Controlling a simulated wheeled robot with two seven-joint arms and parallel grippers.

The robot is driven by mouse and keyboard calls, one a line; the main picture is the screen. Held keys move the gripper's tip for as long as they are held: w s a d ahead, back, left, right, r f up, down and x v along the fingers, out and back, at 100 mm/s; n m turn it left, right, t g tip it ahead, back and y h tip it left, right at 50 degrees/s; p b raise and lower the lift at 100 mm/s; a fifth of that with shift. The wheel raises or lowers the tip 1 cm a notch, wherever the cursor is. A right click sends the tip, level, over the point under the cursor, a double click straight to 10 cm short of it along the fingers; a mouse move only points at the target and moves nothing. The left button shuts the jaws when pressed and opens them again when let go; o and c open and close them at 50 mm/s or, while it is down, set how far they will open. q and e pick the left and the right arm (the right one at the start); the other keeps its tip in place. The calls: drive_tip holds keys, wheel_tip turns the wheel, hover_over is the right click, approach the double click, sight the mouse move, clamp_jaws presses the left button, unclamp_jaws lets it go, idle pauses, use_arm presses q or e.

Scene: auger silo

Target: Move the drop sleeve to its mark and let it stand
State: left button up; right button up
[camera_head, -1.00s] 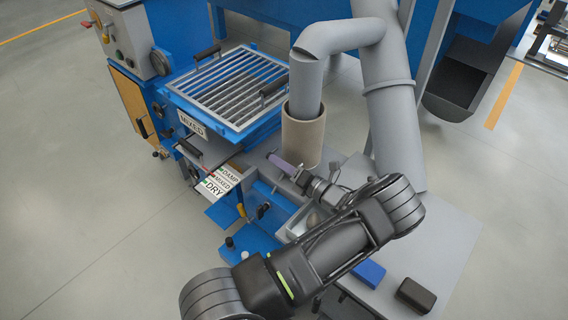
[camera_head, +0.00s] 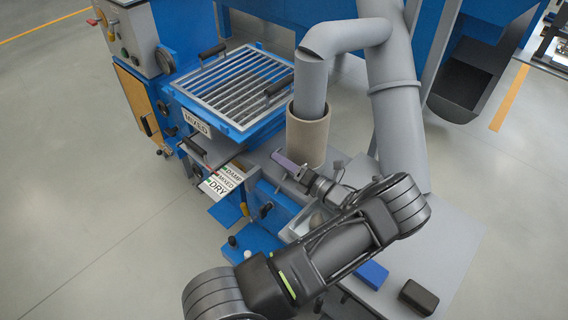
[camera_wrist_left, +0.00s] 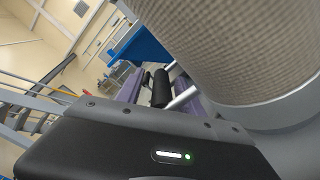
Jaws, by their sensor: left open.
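The drop sleeve (camera_head: 307,139) is a beige-brown cylinder. It stands upright around the lower end of the bent grey spout, on the grey bench. My left gripper (camera_head: 284,163) is open with purple fingers, low beside the sleeve on its near left side. In the left wrist view, the sleeve (camera_wrist_left: 245,50) fills the upper right as a textured curved wall. There the gripper's fingers (camera_wrist_left: 160,92) lie to its left, and the sleeve is not between them. A mark for the sleeve cannot be made out. My right gripper is not in view.
A slatted grate (camera_head: 235,85) with black handles lies left of the sleeve. The grey spout (camera_head: 312,85) comes down into the sleeve. DAMP, MIXED and DRY labels (camera_head: 222,180) are at the bench's left. A blue block (camera_head: 372,274) and a black block (camera_head: 417,297) lie at the front right.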

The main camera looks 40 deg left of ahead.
sight(292, 145)
use_arm(q)
wheel_tip(292, 145, up, 9)
drive_tip(key=shift+r+p, duration=0.1)
drive_tip(key=shift+p, duration=0.3)
drive_tip(key=shift+d, duration=0.1)
drive_tip(key=shift+d+p, duration=0.4)
drive_tip(key=shift+d, duration=0.95)
drive_tip(key=d, duration=0.6)
drive_tip(key=shift+p, duration=0.45)
